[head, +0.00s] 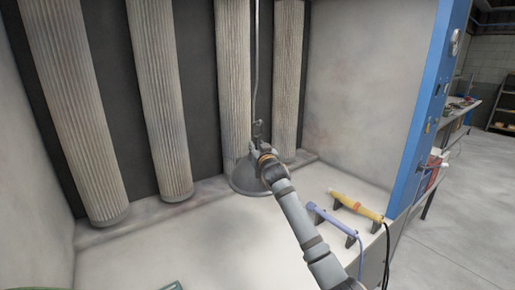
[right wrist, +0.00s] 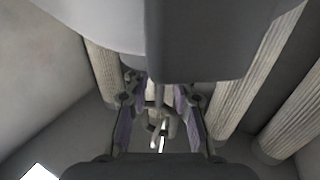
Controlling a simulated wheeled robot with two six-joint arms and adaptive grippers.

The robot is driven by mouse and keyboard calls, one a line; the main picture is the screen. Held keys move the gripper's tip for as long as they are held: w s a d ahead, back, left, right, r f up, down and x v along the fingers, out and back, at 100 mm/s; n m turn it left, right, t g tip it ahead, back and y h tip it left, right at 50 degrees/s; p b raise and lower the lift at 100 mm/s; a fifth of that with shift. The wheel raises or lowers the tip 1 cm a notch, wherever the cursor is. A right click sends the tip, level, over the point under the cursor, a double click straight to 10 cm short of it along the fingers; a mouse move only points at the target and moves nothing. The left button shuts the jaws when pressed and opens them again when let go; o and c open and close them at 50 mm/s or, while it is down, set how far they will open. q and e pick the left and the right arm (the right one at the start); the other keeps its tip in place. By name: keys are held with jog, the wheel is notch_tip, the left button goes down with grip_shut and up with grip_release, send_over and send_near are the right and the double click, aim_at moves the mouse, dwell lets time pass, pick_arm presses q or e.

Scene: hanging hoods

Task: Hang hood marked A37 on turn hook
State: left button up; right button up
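A grey, cone-shaped hood (head: 243,180) is low in front of the filter columns in the head view, partly hidden by my right gripper. The turn hook (head: 259,126) is at the lower end of a thin hanging rod, just above the hood. My right gripper (head: 259,149) is at the hood's top, close below the hook. In the right wrist view its purple-padded fingers (right wrist: 158,120) stand apart, with the thin hook (right wrist: 158,132) between them and gaps on both sides. I cannot tell whether hood and hook are joined. No A37 mark is readable. My left gripper is out of view.
Pleated filter columns (head: 155,95) stand along the back wall. A purple-blue tool (head: 330,221) and a yellow tool (head: 356,206) lie on stands to the right of my arm. A blue post (head: 420,120) edges the booth.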

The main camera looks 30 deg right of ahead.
jog(key=shift+o, duration=0.2)
jog(key=shift+f, duration=0.15)
jog(key=shift+s+a, duration=0.1)
jog(key=shift+s, duration=0.2)
jog(key=v, duration=1.1)
jog(key=shift+s, duration=0.15)
jog(key=shift+a, duration=0.1)
